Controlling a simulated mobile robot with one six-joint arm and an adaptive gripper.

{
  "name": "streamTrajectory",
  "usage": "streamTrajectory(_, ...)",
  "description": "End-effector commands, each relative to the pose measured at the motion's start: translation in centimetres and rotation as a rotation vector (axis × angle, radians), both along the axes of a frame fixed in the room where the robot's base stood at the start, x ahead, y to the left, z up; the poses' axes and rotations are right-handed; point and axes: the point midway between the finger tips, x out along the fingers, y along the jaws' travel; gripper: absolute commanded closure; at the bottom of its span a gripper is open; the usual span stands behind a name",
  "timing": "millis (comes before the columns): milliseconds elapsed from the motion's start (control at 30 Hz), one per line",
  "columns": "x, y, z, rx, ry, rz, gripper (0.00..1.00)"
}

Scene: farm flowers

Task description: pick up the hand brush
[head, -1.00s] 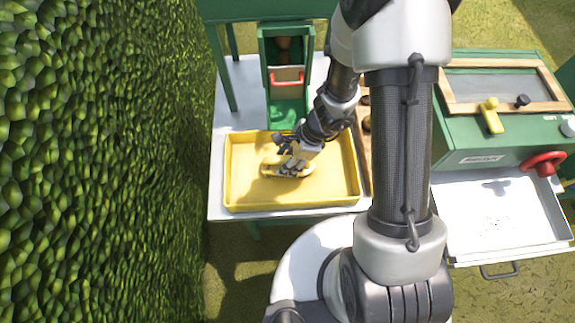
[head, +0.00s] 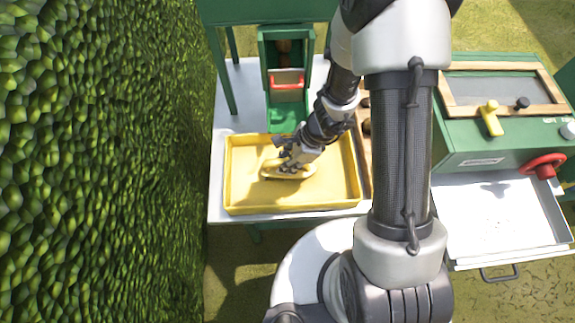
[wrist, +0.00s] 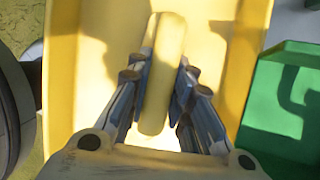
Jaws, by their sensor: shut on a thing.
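The hand brush (head: 271,173) is pale yellow and lies in the shallow yellow tray (head: 335,190), left of its middle. In the wrist view the hand brush (wrist: 166,50) is a long, rounded yellow bar running between the fingers. My gripper (head: 287,168) reaches down into the tray from the upper right. In the wrist view my gripper (wrist: 160,78) is shut on the brush, with a finger against each side. The brush's underside is hidden, and I cannot tell whether it still touches the tray floor.
A green chute with a red handle (head: 287,79) stands behind the tray. A green machine (head: 480,135) with a red wheel (head: 543,165) and a white drawer (head: 495,215) is at the right. A leafy hedge (head: 100,160) rises close on the left. The tray's right half is empty.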

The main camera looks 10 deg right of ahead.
Motion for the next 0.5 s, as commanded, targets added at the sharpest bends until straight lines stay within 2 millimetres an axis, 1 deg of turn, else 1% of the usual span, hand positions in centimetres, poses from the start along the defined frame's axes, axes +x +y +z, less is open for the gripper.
streamTrajectory(167, 0.0, 0.0, 0.4, 0.0, 0.0, 0.001, 1.0)
streamTrajectory(267, 0.0, 0.0, 1.2, 0.0, -0.001, 0.001, 1.0)
streamTrajectory(367, 0.1, 0.0, 2.7, 0.0, -0.003, 0.001, 1.0)
streamTrajectory(467, 0.1, 0.0, 4.8, 0.0, -0.004, 0.001, 1.0)
streamTrajectory(500, 0.1, 0.0, 5.9, 0.001, -0.004, 0.001, 1.0)
